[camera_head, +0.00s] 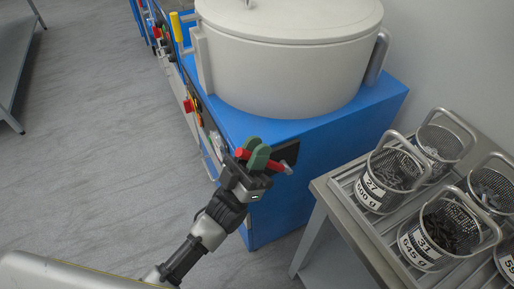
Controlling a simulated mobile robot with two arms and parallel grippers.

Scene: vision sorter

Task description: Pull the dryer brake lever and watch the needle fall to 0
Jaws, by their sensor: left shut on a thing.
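The dryer is a blue machine (285,200) with a big white drum (280,75) under a round white lid (310,15). The brake lever's red handle (276,165) sits at the near corner of the blue body, in front of a dark panel. My left gripper (257,155), with green fingertips, is at this corner and shut on the red handle, whose ends show on both sides of the fingers. The gauge and its needle cannot be made out from this angle. My right gripper is not in view.
Open grey floor lies left.

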